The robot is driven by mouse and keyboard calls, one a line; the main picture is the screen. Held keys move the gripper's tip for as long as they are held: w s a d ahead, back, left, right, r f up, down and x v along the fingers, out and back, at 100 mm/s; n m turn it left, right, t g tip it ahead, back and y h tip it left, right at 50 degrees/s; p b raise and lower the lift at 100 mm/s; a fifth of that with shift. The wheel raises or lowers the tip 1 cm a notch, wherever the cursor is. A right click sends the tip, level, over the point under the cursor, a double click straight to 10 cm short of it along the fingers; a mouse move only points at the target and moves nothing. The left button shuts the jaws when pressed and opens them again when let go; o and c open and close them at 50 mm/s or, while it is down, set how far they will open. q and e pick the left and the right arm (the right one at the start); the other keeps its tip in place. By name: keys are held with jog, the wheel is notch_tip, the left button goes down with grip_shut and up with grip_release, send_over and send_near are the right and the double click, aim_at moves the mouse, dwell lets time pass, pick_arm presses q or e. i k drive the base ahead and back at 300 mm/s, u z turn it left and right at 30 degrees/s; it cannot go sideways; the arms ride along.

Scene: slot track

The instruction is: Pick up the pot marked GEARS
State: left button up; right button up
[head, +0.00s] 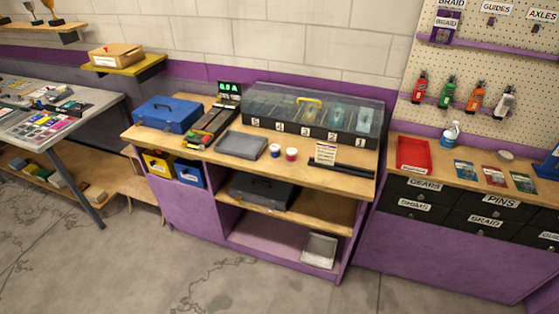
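Two small pots stand upright side by side on the wooden bench top: a blue and white pot (275,150) and a red and white pot (291,154). Any lettering on them is too small to read, so I cannot tell which is marked GEARS. The word GEARS shows on a label of a black drawer (425,187) in the right cabinet. Neither of my grippers is in view.
A grey tray (241,145) lies left of the pots, and a clear-lidded numbered case (312,118) stands behind them. A small sign card (325,154) and a dark bar (341,169) lie to their right. A blue toolbox (167,114) is at left. Open floor (150,265) lies in front.

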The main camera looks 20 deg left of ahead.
aim_at(291, 153)
jog(key=u, duration=0.9)
jog(key=i, duration=0.85)
jog(key=u, duration=0.15)
jog(key=k, duration=1.3)
jog(key=u, duration=1.05)
jog(key=i, duration=2.25)
jog(key=z, duration=0.45)
